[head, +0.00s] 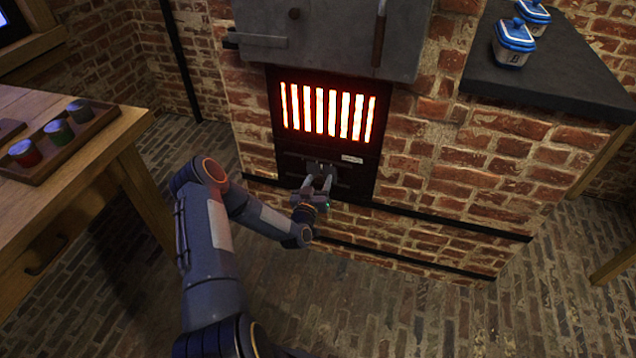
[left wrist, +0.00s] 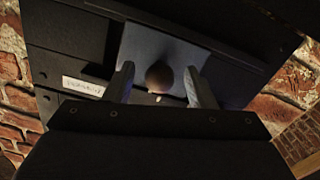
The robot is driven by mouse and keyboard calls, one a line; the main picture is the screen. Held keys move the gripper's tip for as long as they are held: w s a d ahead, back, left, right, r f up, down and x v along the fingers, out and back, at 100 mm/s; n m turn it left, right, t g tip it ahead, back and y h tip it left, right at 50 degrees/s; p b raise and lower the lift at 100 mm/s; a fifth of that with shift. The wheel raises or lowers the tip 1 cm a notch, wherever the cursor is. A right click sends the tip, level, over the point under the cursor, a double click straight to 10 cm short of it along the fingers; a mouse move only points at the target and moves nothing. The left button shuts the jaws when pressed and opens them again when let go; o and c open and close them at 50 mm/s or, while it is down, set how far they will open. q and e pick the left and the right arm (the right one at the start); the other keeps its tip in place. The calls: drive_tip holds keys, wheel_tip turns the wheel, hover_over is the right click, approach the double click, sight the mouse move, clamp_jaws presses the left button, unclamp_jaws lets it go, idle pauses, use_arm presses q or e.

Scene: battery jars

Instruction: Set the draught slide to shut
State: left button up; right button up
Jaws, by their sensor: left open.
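The draught slide is a grey plate (left wrist: 150,48) with a round brown knob (left wrist: 159,75), set in the dark front panel below the glowing grate (head: 328,112). A small white label (left wrist: 84,86) is on the panel to the left of the knob in the left wrist view; it also shows in the head view (head: 352,159), right of my gripper. My left gripper (head: 319,172) is at the slide. In the left wrist view its two fingers (left wrist: 160,80) are open, one on each side of the knob, with gaps visible. The label's writing is unreadable. My right gripper is not in view.
The brick furnace (head: 470,165) has a grey metal door (head: 335,40) above the grate and dark rails low on its front. A dark slab (head: 560,75) at right bears blue-and-white jars (head: 514,42). A wooden table (head: 75,180) at left bears a tray (head: 103,122) of small jars.

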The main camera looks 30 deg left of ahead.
use_arm(q)
clamp_jaws()
drive_tip(key=shift+w+d+b, duration=0.2)
drive_tip(key=shift+d, duration=0.65)
drive_tip(key=shift+w+d+b, duration=0.2)
drive_tip(key=shift+d, duration=0.65)
unclamp_jaws()
drive_tip(key=p, duration=0.1)
approach(333, 175)
drive_tip(key=shift+v, duration=1)
drive_tip(key=shift+a+f, duration=0.1)
